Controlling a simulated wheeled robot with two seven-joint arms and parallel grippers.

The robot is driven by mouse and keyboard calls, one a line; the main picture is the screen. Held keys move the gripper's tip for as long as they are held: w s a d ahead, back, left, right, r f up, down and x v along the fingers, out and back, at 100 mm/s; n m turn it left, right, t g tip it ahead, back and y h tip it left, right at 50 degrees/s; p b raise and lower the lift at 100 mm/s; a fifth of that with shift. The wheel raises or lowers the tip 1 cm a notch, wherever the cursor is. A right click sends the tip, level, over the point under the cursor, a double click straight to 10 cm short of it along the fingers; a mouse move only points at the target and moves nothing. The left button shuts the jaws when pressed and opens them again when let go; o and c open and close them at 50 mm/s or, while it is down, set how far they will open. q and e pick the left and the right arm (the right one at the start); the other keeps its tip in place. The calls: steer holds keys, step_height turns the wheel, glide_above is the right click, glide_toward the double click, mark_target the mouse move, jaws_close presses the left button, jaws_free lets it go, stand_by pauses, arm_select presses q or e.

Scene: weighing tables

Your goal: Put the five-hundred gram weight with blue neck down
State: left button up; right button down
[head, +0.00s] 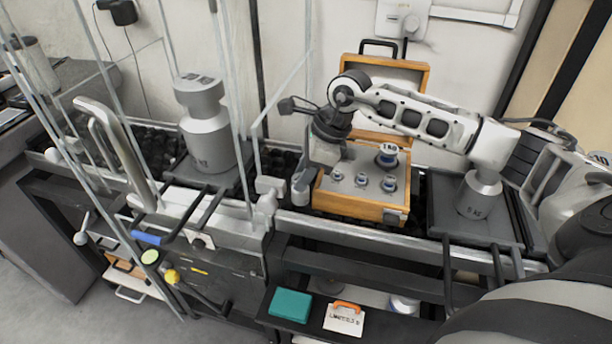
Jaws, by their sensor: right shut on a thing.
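My right gripper (322,160) comes in from the right and points down at the left edge of an open wooden weight case (365,207). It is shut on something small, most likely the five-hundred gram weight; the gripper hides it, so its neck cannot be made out. In the case's grey insert stand a larger weight with a blue neck and "1KG" on top (387,155) and several smaller weights, such as one at the front right (389,184). My left gripper is not in view.
A large grey weight (208,145) stands on the left scale, among glass panes and metal posts (235,75). Another grey weight (479,195) stands on the dark right platform (497,230). A teal box (290,304) and a white tag (344,321) lie on a lower shelf.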

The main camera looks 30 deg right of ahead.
steer(key=shift+w+d+f, duration=0.2)
steer(key=shift+f, duration=0.35)
steer(key=shift+w+d+f, duration=0.15)
steer(key=shift+w+f, duration=0.1)
steer(key=shift+f, duration=0.35)
steer(key=shift+w+d+f, duration=0.2)
steer(key=shift+f, duration=0.35)
steer(key=shift+f, duration=0.15)
steer(key=c, duration=1.1)
jaws_free()
